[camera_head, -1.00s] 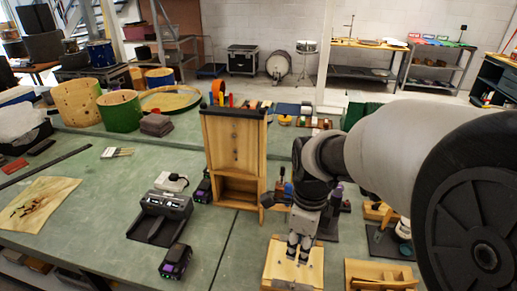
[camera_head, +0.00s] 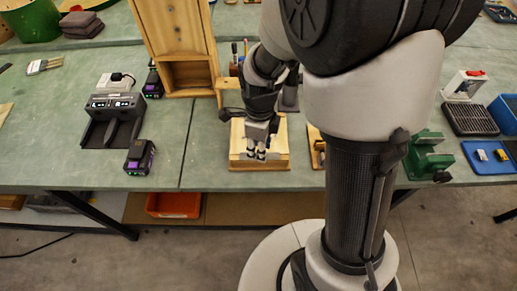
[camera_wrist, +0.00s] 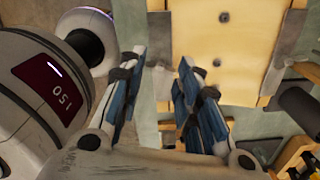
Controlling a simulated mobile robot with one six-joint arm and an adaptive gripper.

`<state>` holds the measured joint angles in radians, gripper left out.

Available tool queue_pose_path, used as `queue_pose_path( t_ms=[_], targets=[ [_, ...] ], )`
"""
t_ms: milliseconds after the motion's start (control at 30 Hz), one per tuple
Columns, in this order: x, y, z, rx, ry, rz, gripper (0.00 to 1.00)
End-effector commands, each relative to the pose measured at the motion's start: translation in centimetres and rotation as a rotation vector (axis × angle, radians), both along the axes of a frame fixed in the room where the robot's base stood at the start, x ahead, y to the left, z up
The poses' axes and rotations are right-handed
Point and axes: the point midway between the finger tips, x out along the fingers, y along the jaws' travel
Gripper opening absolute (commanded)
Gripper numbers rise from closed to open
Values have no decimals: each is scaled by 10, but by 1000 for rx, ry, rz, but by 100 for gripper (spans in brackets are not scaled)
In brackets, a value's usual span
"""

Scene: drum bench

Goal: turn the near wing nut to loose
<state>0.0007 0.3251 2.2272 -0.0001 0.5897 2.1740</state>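My gripper (camera_head: 257,154) points down over a pale wooden board (camera_head: 236,163) near the bench's front edge. In the wrist view, its two blue-padded fingers (camera_wrist: 160,68) stand apart, with nothing clearly seen between them. I cannot make out the near wing nut in either view. The fingers cover part of the board, and I cannot tell whether they touch anything there.
A tall wooden box (camera_head: 180,35) stands behind and left of my gripper. A black charger (camera_head: 113,112) and a battery pack (camera_head: 139,157) lie left. A green vise-like tool (camera_head: 427,158) and a blue tray (camera_head: 488,158) are right. The bench between battery and board is clear.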

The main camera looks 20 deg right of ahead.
Motion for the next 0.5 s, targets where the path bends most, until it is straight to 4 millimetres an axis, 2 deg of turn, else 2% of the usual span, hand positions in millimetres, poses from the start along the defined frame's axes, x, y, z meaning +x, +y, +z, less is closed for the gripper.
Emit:
queue_pose_path(
  t_ms=[133,500],
  targets=[
    [0,0,-14,1,1,0,31],
    [0,0,-17,-1,-1,0,30]
  ],
)
